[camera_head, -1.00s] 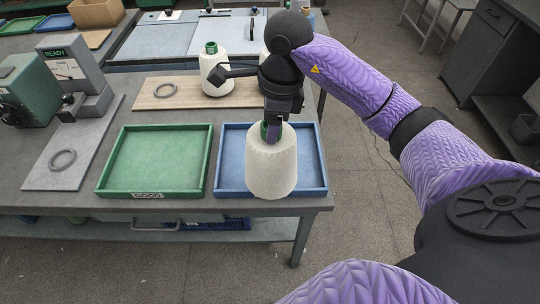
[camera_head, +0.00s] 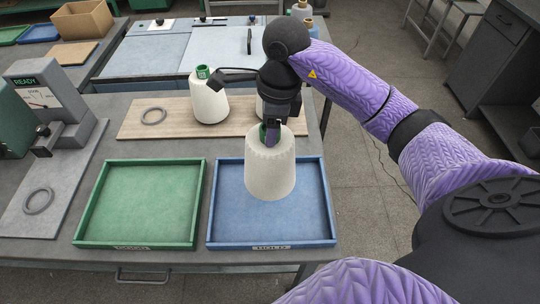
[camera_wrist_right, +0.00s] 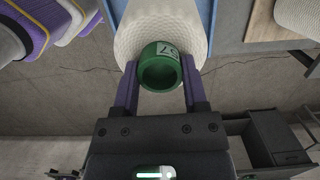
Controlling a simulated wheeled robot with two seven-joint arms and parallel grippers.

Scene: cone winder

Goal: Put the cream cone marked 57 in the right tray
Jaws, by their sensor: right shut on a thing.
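My right gripper (camera_head: 272,134) is shut on the green top of a cream cone (camera_head: 270,172), which is upright. In the right wrist view the cone's green tip (camera_wrist_right: 160,66) bears the mark 57 and sits between the two purple fingers (camera_wrist_right: 159,92). In the head view the cone overlaps the back and middle of the blue right tray (camera_head: 313,215). Whether its base touches the tray floor I cannot tell. The rest of that tray looks empty. My left gripper is not in view.
An empty green tray (camera_head: 140,205) stands left of the blue one. Another cream cone (camera_head: 208,100) with a green top stands on a wooden board (camera_head: 180,121) behind, and one more is partly hidden by my gripper. A gauge marked READY (camera_head: 48,90) stands at left.

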